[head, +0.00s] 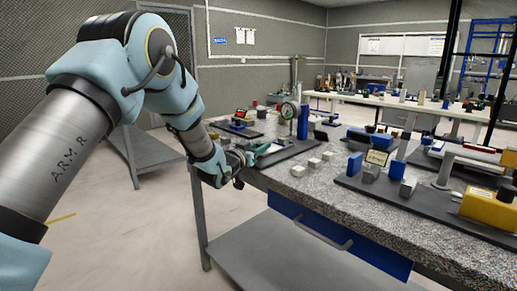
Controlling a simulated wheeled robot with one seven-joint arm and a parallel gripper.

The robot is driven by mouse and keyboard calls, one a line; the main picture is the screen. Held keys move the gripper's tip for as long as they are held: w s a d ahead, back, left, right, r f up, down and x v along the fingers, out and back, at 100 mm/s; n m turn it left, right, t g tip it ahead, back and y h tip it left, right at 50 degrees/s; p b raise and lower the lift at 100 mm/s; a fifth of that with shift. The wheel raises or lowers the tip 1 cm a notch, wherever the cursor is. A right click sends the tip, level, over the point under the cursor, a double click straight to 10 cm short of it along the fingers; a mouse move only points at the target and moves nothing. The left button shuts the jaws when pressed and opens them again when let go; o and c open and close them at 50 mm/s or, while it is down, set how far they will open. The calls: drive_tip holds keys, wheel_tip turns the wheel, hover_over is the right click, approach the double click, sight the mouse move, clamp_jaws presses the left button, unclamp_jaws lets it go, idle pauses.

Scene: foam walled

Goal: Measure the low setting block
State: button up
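My arm reaches in from the left, and my gripper (252,157) is at the left edge of the speckled bench top (330,190). Its fingers are small and partly hidden, so I cannot tell whether it is open or holds anything. Several small pale grey blocks, one of them nearest to me (298,171), sit in a row on the bench to the right of my gripper. I cannot tell which block is the low setting block.
A yellow object (487,208) is at the far right. A blue drawer (340,236) is under the bench. The floor at left is clear.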

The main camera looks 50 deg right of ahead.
drive_tip(key=o, duration=0.4)
drive_tip(key=b+v, duration=0.2)
drive_tip(key=v, duration=0.8)
drive_tip(key=shift+a, duration=0.4)
